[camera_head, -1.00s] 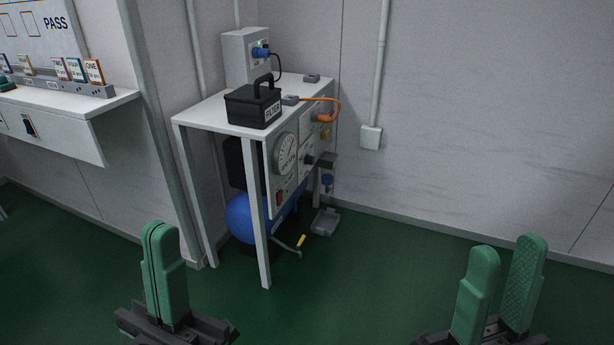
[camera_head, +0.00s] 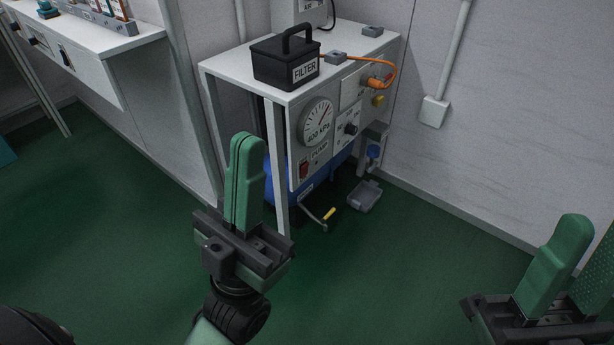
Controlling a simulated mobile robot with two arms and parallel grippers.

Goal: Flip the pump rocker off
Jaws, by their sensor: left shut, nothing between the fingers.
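The pump rocker (camera_head: 304,170) is a small red switch low on the left of the grey front panel (camera_head: 335,152), beside the word PUMP. A round gauge marked 400 kPa (camera_head: 316,122) sits above it. My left gripper (camera_head: 248,140) is shut and empty, its green fingers pointing up, to the left of the rocker in the picture and apart from it in view. My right gripper (camera_head: 590,240) is open and empty at the lower right, partly cut off by the picture edge. Which way the rocker is tipped is too small to tell.
A white stand (camera_head: 278,150) carries a black FILTER box (camera_head: 286,66) and an orange cable (camera_head: 385,66). A blue tank is below, with a yellow-tipped lever (camera_head: 329,213) near the floor. A white bench (camera_head: 105,45) stands at left. The green floor in front is clear.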

